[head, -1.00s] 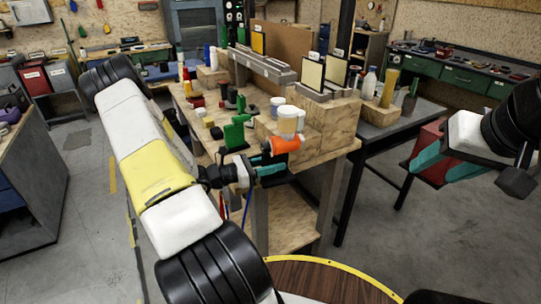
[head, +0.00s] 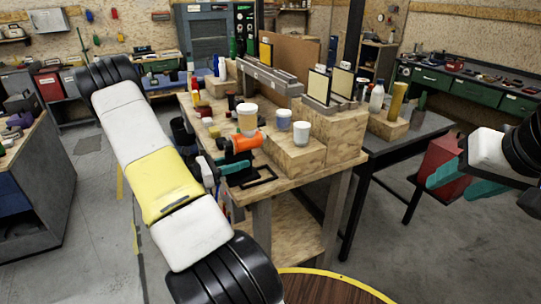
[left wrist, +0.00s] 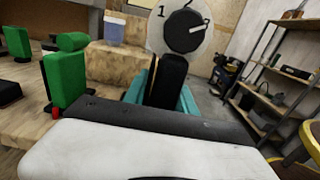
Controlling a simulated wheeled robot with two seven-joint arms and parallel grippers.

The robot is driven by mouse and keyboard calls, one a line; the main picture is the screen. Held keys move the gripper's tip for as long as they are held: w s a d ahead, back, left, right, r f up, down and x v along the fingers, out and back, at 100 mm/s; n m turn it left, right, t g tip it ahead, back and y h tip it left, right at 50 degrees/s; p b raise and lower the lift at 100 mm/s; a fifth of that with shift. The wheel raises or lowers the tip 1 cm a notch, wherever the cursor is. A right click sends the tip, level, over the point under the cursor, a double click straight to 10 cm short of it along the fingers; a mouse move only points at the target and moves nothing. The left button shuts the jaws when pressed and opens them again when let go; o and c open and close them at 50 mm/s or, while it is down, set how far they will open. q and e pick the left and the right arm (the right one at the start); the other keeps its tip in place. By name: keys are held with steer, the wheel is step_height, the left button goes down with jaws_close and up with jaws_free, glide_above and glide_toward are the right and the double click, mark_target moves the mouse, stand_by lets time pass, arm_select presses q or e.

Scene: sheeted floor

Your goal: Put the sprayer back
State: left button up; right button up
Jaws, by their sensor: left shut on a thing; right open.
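The sprayer has an orange barrel (head: 243,142). In the left wrist view its black handle (left wrist: 168,85) stands between my teal fingers, below a pale disc with a black knob. My left gripper (head: 226,167) is shut on the sprayer and holds it over the front left part of the wooden workbench (head: 290,182). The arm hides part of the grip in the head view. My right gripper (head: 452,182) is open and empty at the right, away from the bench.
A flat black frame (head: 258,182) lies near the bench's front edge. A tan cup (head: 247,118), a white cup (head: 301,133) and wooden blocks (head: 335,132) stand close behind. Green pieces (left wrist: 66,72) stand left in the wrist view. A dark table (head: 405,140) is at the right.

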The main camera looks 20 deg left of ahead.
mark_target(251, 154)
arm_select(q)
steer(key=shift+w+d+f, duration=0.25)
steer(key=shift+w+f, duration=0.4)
steer(key=shift+w, duration=0.55)
steer(key=shift+w+d+f, duration=0.2)
steer(key=shift+w+f, duration=0.5)
steer(key=shift+w, duration=0.45)
steer(key=shift+w+d+f, duration=0.25)
steer(key=shift+w+f, duration=0.4)
steer(key=shift+w, duration=0.55)
steer(key=shift+f, duration=0.1)
steer(key=o, duration=0.8)
steer(key=shift+f, duration=0.1)
steer(key=v, duration=1.2)
